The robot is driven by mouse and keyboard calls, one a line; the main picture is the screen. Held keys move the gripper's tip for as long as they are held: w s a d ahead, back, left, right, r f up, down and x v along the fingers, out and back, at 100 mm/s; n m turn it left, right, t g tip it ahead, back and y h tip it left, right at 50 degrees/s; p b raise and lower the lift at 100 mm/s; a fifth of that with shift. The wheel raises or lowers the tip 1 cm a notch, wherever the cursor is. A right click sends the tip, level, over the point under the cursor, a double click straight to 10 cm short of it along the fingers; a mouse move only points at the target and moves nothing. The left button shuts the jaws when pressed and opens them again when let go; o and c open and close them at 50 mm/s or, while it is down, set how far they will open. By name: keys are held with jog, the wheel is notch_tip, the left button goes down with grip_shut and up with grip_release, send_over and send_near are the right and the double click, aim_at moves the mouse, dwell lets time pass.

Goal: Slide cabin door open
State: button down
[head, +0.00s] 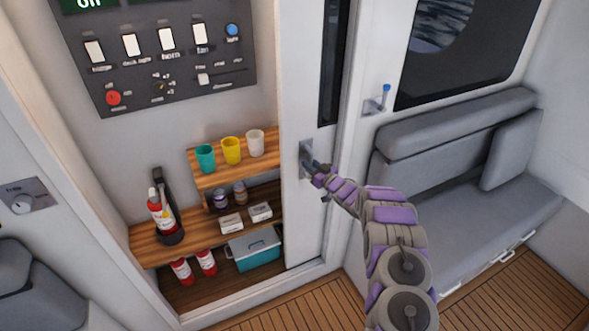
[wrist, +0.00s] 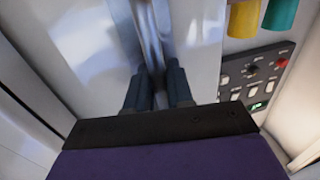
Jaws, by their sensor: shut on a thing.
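The cabin door (head: 302,225) is a white sliding panel with a dark narrow window. In the head view it stands at the right side of the shelf opening, and the shelves to its left are exposed. My gripper (head: 316,168) is at this handle, at the end of my purple and grey arm. In the wrist view the two dark fingers (wrist: 158,82) are close around the shiny vertical handle (wrist: 158,40) against the white door. The exact finger contact is partly hidden.
Wooden shelves (head: 160,248) hold cups, cans, boxes, a fire extinguisher (head: 160,215) and a teal cooler (head: 254,249). A switch panel (head: 160,50) is above them. A grey bench (head: 465,190) stands right of the door. Wooden floor (head: 520,275) is free in front.

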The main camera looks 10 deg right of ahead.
jog(key=d, duration=0.3)
jog(key=shift+w+d+f, duration=0.1)
jog(key=shift+w, duration=0.3)
jog(key=c, duration=1.2)
grip_release()
jog(key=shift+w, duration=0.1)
jog(key=shift+d, duration=0.1)
jog(key=p+v, duration=0.1)
jog(key=v, duration=1.6)
jog(key=shift+d+p, duration=0.1)
jog(key=shift+p, duration=0.2)
